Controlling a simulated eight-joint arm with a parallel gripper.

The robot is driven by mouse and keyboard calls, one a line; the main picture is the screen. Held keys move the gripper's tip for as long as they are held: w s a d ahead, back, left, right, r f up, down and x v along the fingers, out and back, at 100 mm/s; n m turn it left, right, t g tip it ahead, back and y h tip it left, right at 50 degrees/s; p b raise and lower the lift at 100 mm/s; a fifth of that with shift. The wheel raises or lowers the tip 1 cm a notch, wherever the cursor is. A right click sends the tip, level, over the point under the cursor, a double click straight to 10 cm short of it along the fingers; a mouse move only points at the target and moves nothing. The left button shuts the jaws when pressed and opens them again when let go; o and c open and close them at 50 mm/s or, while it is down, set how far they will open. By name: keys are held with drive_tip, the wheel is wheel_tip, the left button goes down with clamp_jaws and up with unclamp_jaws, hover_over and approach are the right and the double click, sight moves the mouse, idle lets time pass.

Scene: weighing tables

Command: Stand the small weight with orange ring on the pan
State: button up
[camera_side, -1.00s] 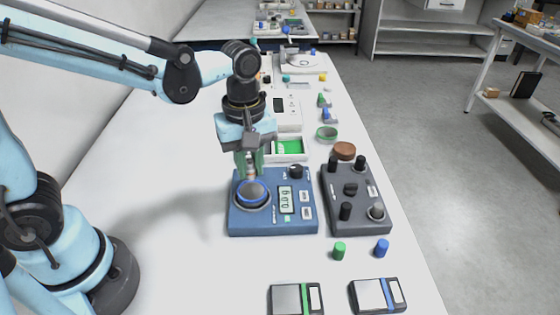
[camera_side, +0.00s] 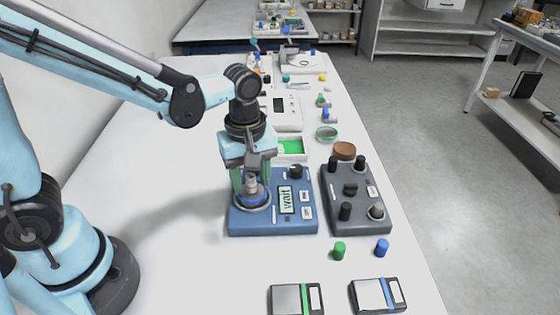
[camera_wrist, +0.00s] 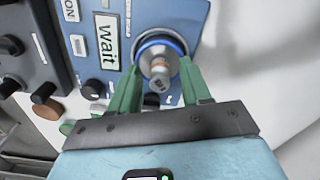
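The small metal weight (camera_side: 251,184) stands on the round pan (camera_side: 252,206) of the blue scale (camera_side: 273,222). The scale's display (camera_side: 286,199) reads "wait". The weight's base is partly hidden.
A dark grey box with knobs (camera_side: 357,210) stands right of the scale. A green peg (camera_side: 339,250) and a blue peg (camera_side: 382,248) stand in front. A green-lined tray (camera_side: 291,148) is just behind. The table to the left is clear.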

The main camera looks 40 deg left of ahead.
sight(250, 176)
drive_tip(key=shift+r, duration=0.15)
wheel_tip(250, 176, up, 12)
drive_tip(key=s+a+f+m+t, duration=0.2)
drive_tip(key=a+f+m+t, duration=0.2)
drive_tip(key=a+m+t, duration=0.3)
drive_tip(key=m, duration=0.5)
drive_tip(key=shift+s+a+f+m, duration=0.15)
drive_tip(key=shift+s+f+m, duration=0.15)
drive_tip(key=shift+s+m, duration=0.1)
